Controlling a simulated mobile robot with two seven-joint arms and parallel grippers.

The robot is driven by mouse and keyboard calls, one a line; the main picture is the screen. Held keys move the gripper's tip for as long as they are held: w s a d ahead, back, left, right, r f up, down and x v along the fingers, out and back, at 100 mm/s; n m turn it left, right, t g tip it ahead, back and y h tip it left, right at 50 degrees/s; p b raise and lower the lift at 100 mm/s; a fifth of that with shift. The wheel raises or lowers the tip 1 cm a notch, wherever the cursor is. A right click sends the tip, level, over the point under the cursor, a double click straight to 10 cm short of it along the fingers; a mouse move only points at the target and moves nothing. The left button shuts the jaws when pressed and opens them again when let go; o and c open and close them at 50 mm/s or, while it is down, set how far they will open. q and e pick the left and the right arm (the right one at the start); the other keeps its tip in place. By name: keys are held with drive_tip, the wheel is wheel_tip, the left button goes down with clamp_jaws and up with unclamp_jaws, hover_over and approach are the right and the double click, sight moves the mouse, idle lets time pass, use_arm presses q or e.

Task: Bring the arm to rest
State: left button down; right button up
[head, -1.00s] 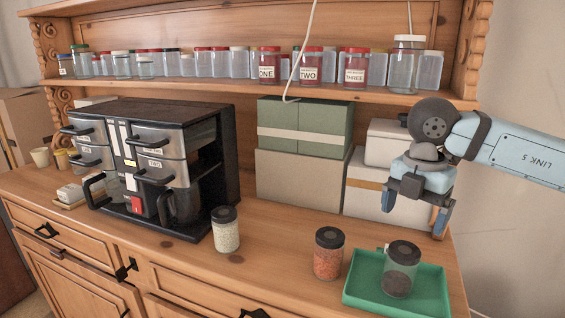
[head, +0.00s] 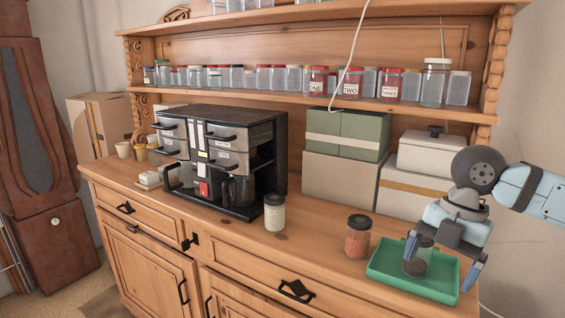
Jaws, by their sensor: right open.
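My right gripper (head: 440,263) is open, fingers pointing down, over the right part of the green tray (head: 385,277). One finger overlaps the dark-filled glass jar (head: 417,261) standing in the tray and hides part of its lid. I see nothing held between the fingers, and I cannot tell whether they touch the jar. My left gripper is not in view.
A jar of orange-red contents (head: 357,240) stands left of the tray, and a pale-filled jar (head: 274,213) stands by the black coffee machine (head: 268,150). Green boxes (head: 364,128) and white boxes (head: 424,155) stand behind. Jars line the shelf above. The counter front is clear.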

drive_tip(key=s+a+f+g+y+p, duration=0.1)
drive_tip(key=s+a+y+p, duration=0.1)
drive_tip(key=a+y, duration=0.8)
drive_tip(key=s+a+f+g+y+p, duration=0.1)
drive_tip(key=s+a+y+p, duration=0.15)
drive_tip(key=a+y, duration=0.7)
drive_tip(key=w+d+f+m+t+h+p, duration=0.1)
drive_tip(key=d+f+m+t+h+p, duration=0.15)
drive_tip(key=f+m+t+h, duration=0.6)
drive_tip(key=w+d+f+m+t+h+p, duration=0.1)
drive_tip(key=d+f+m+t+h, duration=0.3)
drive_tip(key=m+t, duration=0.7)
use_arm(q)
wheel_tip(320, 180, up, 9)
drive_tip(key=p, duration=0.1)
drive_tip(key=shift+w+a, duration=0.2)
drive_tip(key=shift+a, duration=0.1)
use_arm(e)
drive_tip(key=s+d+f+m+g+h, duration=0.2)
drive_tip(key=s+d+f+h, duration=0.1)
drive_tip(key=s+f, duration=0.4)
drive_tip(key=s+d+f+m+g+h, duration=0.2)
drive_tip(key=s+f, duration=0.6)
drive_tip(key=f, duration=0.4)
drive_tip(key=shift+d+f+g+h, duration=0.2)
drive_tip(key=shift+d+g+h, duration=0.4)
drive_tip(key=shift+d+g, duration=0.25)
